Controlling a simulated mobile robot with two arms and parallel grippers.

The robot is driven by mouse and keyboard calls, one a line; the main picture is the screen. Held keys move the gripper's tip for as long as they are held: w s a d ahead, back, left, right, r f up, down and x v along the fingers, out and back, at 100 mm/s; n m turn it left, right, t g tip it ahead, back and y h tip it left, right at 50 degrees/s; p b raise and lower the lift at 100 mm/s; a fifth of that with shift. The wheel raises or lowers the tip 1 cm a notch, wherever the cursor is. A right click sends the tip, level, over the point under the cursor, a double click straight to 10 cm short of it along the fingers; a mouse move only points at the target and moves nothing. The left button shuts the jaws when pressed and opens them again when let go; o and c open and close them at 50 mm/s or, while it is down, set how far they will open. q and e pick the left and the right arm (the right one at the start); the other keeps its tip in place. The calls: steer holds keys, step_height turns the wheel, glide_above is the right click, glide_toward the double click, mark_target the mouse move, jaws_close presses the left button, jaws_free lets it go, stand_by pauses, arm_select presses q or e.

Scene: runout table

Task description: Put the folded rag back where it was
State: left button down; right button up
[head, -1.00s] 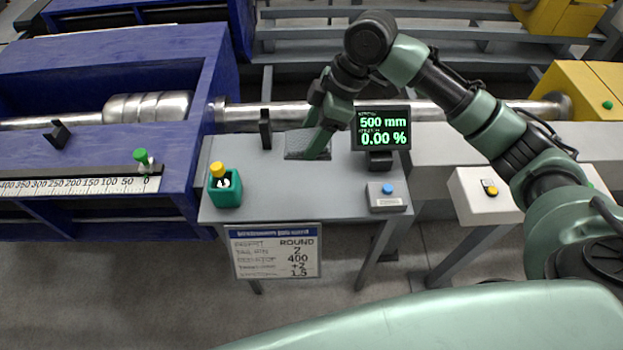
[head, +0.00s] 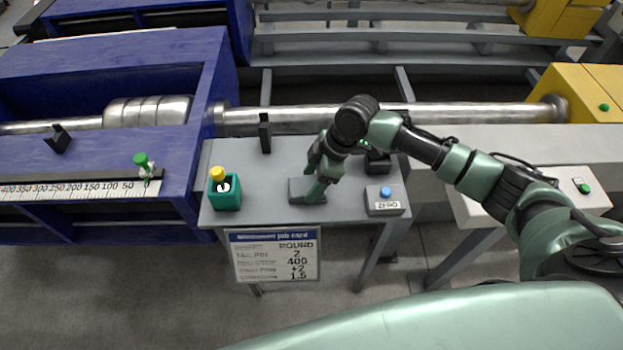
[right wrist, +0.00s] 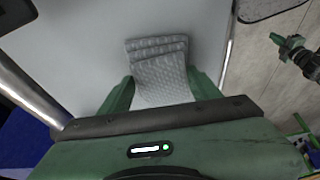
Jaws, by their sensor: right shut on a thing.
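The folded rag (head: 298,192) is grey and textured, at the front middle of the small grey table (head: 236,158) in the head view. In the right wrist view the rag (right wrist: 160,68) shows its stacked folds between the fingers. My right gripper (head: 313,196) points down and is shut on the rag. Whether the rag touches the tabletop I cannot tell. My left gripper is in no view.
A teal holder (head: 226,199) with a yellow-topped item stands left of the rag. A grey box with a blue button (head: 385,201) stands to its right. A black upright post (head: 265,135) is behind. My arm mostly hides the display.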

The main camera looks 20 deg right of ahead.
steer(key=o, duration=1.3)
steer(key=v, duration=1.2)
steer(key=shift+b, duration=0.35)
steer(key=shift+s, duration=0.1)
